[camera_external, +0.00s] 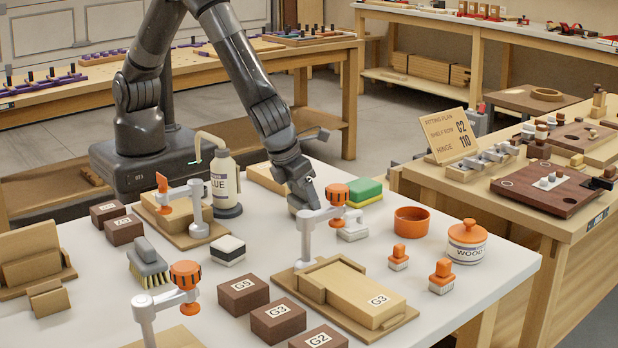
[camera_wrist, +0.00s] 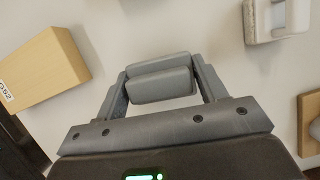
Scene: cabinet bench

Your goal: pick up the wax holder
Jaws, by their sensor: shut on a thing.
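My gripper (camera_wrist: 160,76) is low over the white bench, seen in the wrist view with its two grey pads close together. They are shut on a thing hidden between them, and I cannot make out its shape. No object carries a readable wax label, so I cannot tell whether the held thing is the wax holder.
A grey-white block (camera_external: 352,231) and a green-yellow sponge (camera_external: 364,191) are right of my gripper. The glue bottle (camera_external: 225,180) stands to its left. An orange bowl (camera_external: 411,221) and a lidded jar (camera_external: 467,241) are farther right. A wooden block (camera_wrist: 42,68) is left in the wrist view.

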